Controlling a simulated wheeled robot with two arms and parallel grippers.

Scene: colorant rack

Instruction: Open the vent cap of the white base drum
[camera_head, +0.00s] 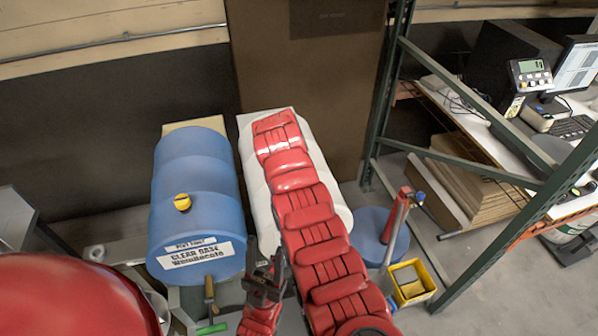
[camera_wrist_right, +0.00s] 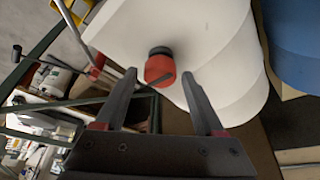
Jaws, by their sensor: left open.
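The white base drum (camera_head: 253,181) lies on its side beside the blue drum, largely covered by my red right arm in the head view. In the right wrist view the white drum (camera_wrist_right: 215,40) carries a red vent cap (camera_wrist_right: 160,70) on a black neck. My right gripper (camera_wrist_right: 160,75) is open, its two fingertips on either side of the cap with a visible gap at each side. I cannot tell how deep the cap sits between them.
A blue drum (camera_head: 195,220) with a yellow cap (camera_head: 182,202) lies left of the white one. A yellow bin (camera_head: 410,283) and a green rack post (camera_head: 520,222) stand at right. Bare floor shows at the lower right.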

